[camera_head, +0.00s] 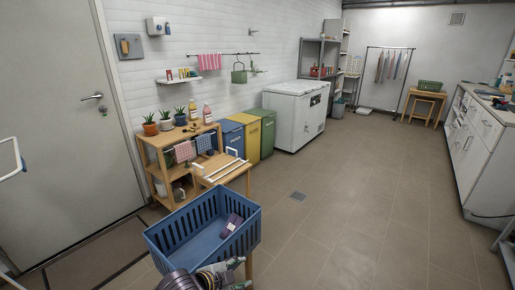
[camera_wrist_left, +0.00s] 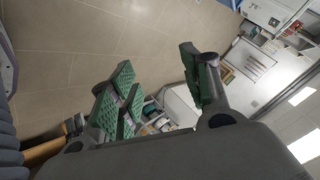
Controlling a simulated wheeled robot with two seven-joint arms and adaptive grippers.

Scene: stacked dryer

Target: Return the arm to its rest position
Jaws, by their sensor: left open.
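My left gripper (camera_head: 238,273) shows at the bottom of the head view, just below the near edge of the blue basket in the picture. In the left wrist view its two green-padded fingers (camera_wrist_left: 158,85) stand well apart with nothing between them. The gripper is open and empty. Part of my left arm shows at the bottom edge of the head view. My right gripper is not in view.
A white counter (camera_head: 478,135) is at right. The middle floor is clear.

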